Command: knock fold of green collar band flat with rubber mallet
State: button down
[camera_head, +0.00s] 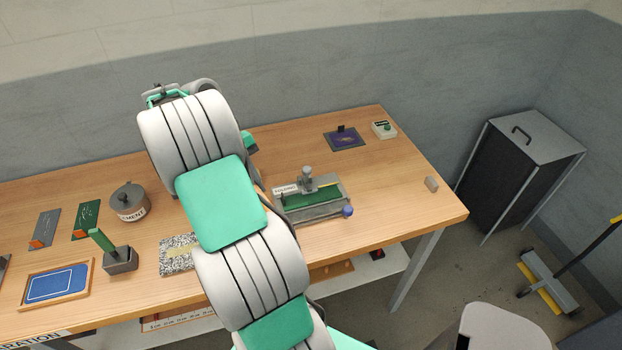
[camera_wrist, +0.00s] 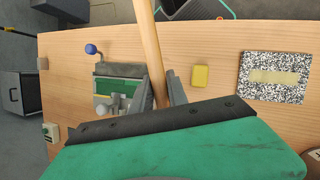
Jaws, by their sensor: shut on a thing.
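In the wrist view, my gripper (camera_wrist: 166,92) is shut on a pale wooden handle (camera_wrist: 146,30), taken as the rubber mallet's. The handle runs up out of the picture, and no mallet head is visible. The green collar band (camera_head: 312,199) lies along a grey fixture (camera_head: 318,214) with a blue knob (camera_head: 348,212). The band also shows in the wrist view (camera_wrist: 112,87), left of my gripper. The state of its fold is too small to tell. In the head view my arm hides my gripper and the handle.
A yellow block (camera_wrist: 200,77) and a speckled notebook (camera_wrist: 272,56) lie right of my gripper in the wrist view. A cement pot (camera_head: 130,202), a block with a green handle (camera_head: 120,260) and a blue-faced tray (camera_head: 57,283) stand left.

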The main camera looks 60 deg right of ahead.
jog(key=s+d+f+m+y, duration=0.1)
jog(key=s+d+m, duration=0.1)
jog(key=s+d, duration=0.4)
jog(key=s+d+m+y, duration=0.15)
jog(key=s+d, duration=0.25)
jog(key=s, duration=0.5)
jog(key=shift+h, duration=0.45)
notch_tip(320, 180, down, 8)
jog(key=b, duration=0.7)
jog(key=shift+w+a, duration=0.15)
jog(key=shift+f, duration=0.15)
notch_tip(320, 180, up, 3)
jog(key=p, duration=0.4)
jog(key=shift+a, duration=0.1)
